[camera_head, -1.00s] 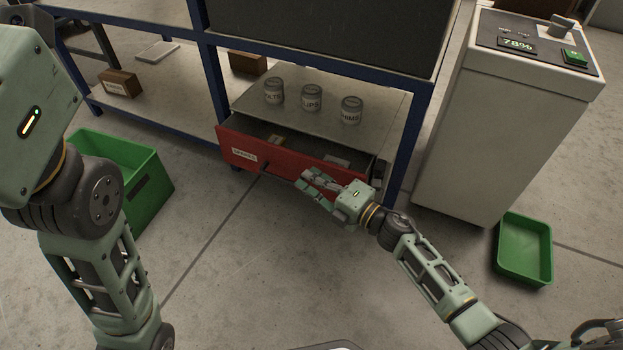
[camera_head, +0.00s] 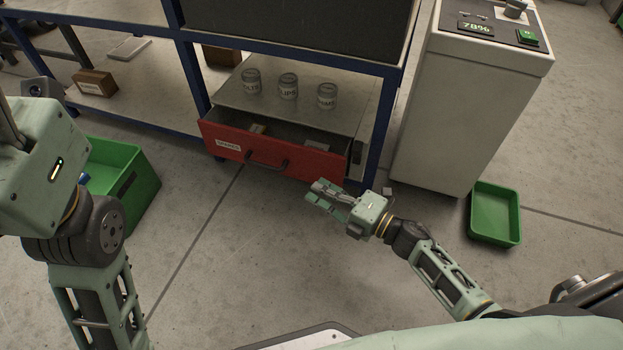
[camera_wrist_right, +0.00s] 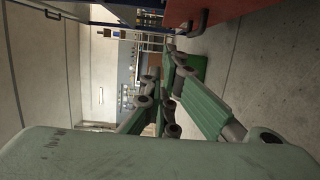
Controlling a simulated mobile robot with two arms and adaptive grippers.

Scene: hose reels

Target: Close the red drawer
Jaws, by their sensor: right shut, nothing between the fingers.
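The red drawer (camera_head: 311,162) stands partly open under the workbench, with small items visible inside. Its front has a white label (camera_head: 229,144) and a dark handle (camera_head: 267,166). My right gripper (camera_head: 316,192) is shut and empty, in front of the drawer's right half and apart from it. In the right wrist view, part of the red front (camera_wrist_right: 215,10) and the handle (camera_wrist_right: 184,27) show at the top right, beyond the fingers. My left arm comes in at the left, but its gripper is out of view.
Several lidded jars (camera_head: 288,86) stand on the shelf above the drawer. A grey cabinet (camera_head: 455,110) stands to the right, near a green tray (camera_head: 494,215). A green bin (camera_head: 125,185) stands at the left. The floor in front of the drawer is clear.

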